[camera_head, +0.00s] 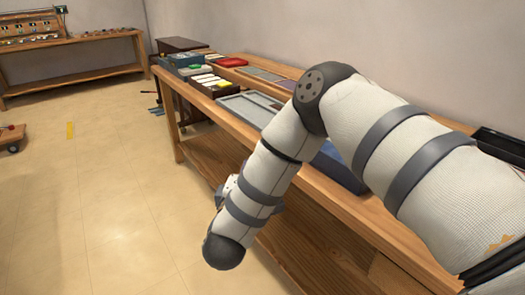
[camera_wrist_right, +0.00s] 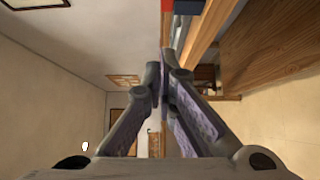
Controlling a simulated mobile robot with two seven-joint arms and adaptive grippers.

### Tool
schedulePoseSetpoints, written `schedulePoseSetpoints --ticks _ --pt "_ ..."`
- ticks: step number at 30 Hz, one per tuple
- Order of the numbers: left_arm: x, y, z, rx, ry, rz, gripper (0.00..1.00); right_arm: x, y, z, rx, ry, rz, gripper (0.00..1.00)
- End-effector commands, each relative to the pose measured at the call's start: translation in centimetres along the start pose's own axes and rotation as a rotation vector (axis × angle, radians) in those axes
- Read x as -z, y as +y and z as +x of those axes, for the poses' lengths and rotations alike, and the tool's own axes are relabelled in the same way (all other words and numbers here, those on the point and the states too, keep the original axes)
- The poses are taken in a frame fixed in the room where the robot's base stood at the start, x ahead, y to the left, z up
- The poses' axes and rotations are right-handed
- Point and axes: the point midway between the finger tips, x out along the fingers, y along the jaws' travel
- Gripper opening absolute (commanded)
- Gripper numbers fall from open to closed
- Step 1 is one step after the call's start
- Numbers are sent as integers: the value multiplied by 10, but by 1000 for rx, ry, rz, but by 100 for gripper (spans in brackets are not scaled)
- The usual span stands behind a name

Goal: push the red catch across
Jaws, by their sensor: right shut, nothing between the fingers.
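My right arm comes in from the right of the head view and hangs beside the long wooden table. It hides most of its gripper there. In the right wrist view my right gripper (camera_wrist_right: 164,72) is shut, its fingers together with nothing held. A small red thing (camera_wrist_right: 167,5) shows at the top edge of that view, cut off, beside a blue thing. I cannot tell whether it is the red catch. A red flat item (camera_head: 232,62) lies far down the table, apart from my gripper. My left gripper is not in view.
The wooden table (camera_head: 190,146) runs along the wall, with a dark box of white keys (camera_head: 206,80), a grey tray (camera_head: 247,108) and a blue panel (camera_head: 336,165) partly behind my arm. Another table (camera_head: 75,72) stands far left. The floor (camera_head: 100,215) on the left is mostly clear.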

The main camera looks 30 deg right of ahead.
Motion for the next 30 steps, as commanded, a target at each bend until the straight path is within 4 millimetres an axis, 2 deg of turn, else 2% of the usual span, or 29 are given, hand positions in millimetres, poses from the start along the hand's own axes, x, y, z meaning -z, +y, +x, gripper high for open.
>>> schedulePoseSetpoints --ticks 12,15,21,30 --pt "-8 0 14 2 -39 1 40 -2 -4 89 2 -4 -2 0" --pt "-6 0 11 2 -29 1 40 -14 0 102 1 -3 0 0" --pt "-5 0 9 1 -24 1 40 -27 0 116 0 0 -1 0" --pt "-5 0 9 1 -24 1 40 -28 -1 118 1 2 -2 0"
